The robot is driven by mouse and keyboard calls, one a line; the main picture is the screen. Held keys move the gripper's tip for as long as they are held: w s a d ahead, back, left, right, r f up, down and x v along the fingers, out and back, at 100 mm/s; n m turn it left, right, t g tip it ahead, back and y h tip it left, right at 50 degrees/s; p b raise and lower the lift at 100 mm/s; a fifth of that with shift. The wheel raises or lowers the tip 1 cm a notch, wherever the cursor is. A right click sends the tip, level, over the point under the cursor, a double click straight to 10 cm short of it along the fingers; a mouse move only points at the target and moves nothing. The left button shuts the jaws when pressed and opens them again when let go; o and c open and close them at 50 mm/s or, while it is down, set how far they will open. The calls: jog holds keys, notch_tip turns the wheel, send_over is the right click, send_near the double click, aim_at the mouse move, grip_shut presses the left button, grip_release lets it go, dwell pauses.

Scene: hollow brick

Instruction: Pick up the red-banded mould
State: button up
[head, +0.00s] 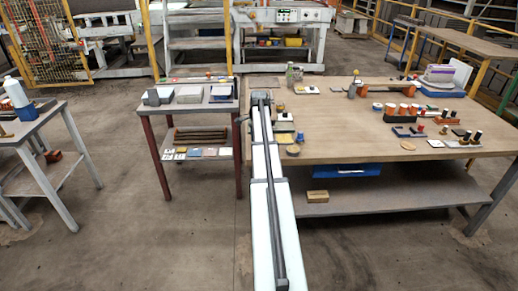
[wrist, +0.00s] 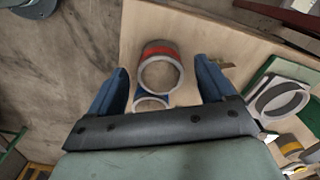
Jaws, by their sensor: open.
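The red-banded mould (wrist: 161,47) shows in the wrist view as a pale round ring with a red band on its outer side, seen from above on the tan wooden table. My gripper (wrist: 161,64) is open, with one blue finger on each side of the mould in the picture. I cannot tell the height of the fingertips over it. A blue-banded ring (wrist: 150,104) is just below the red one in the picture, partly hidden by my gripper's body. In the head view my gripper (head: 262,97) is at the table's left edge, and I cannot make out the red-banded mould there.
In the wrist view another grey ring (wrist: 281,98) lies by a green piece at the right. In the head view the wooden table (head: 345,140) carries several small items at the right. A smaller side table (head: 187,107) stands to the left, across a narrow gap.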

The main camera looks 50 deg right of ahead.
jog(key=shift+f, duration=0.95)
jog(key=shift+c, duration=0.3)
jog(key=c, duration=1.4)
jog(key=shift+r, duration=0.1)
